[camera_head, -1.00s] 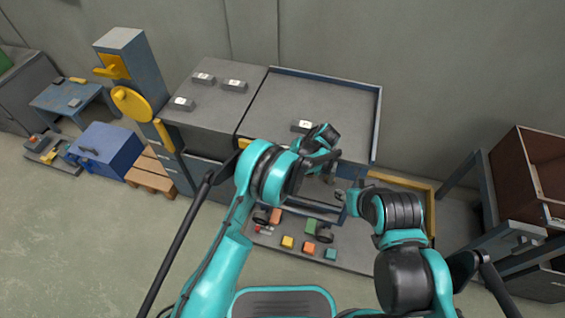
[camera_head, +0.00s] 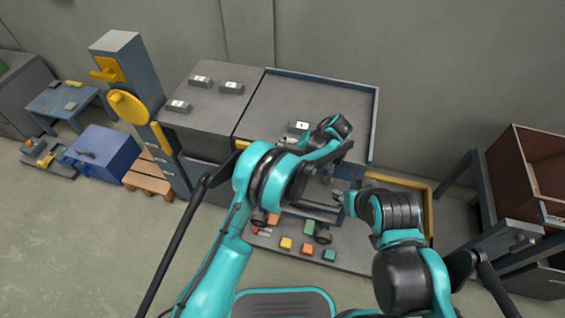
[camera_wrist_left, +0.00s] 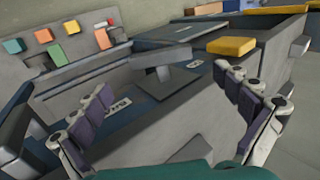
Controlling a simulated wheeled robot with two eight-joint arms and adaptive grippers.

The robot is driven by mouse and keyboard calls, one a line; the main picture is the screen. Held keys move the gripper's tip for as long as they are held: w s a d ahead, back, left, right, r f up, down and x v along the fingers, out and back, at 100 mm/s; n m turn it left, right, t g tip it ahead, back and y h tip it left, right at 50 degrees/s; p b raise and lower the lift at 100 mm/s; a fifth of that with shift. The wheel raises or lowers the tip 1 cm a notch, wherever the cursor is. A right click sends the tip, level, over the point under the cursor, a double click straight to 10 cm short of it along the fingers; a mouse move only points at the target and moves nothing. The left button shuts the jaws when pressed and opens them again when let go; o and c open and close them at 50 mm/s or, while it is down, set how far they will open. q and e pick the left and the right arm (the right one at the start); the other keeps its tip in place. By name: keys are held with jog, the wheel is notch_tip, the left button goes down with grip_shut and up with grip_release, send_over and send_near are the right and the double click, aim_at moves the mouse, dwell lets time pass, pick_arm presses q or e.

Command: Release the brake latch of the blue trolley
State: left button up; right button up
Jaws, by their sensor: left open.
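In the left wrist view, my left gripper (camera_wrist_left: 172,108) is open, its dark pads apart and nothing seen between them in grip. A grey T-shaped lever (camera_wrist_left: 162,56), possibly the brake latch, stands beyond and between the fingertips, above a blue panel (camera_wrist_left: 130,108) with a white label. No contact shows. In the head view, the blue-framed trolley (camera_head: 318,212) is largely hidden by my arms. My left gripper (camera_head: 338,168) is partly hidden by its wrist there. My right gripper (camera_head: 340,197) is just below it; its opening is unclear.
A yellow block (camera_wrist_left: 231,46) lies right of the lever. Several coloured blocks (camera_head: 307,249) sit on a low grey board in front. A grey worktop (camera_head: 300,100) lies behind my arms.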

pick_arm(q)
jog(key=shift+v, duration=2.8)
jog(key=shift+c, duration=0.3)
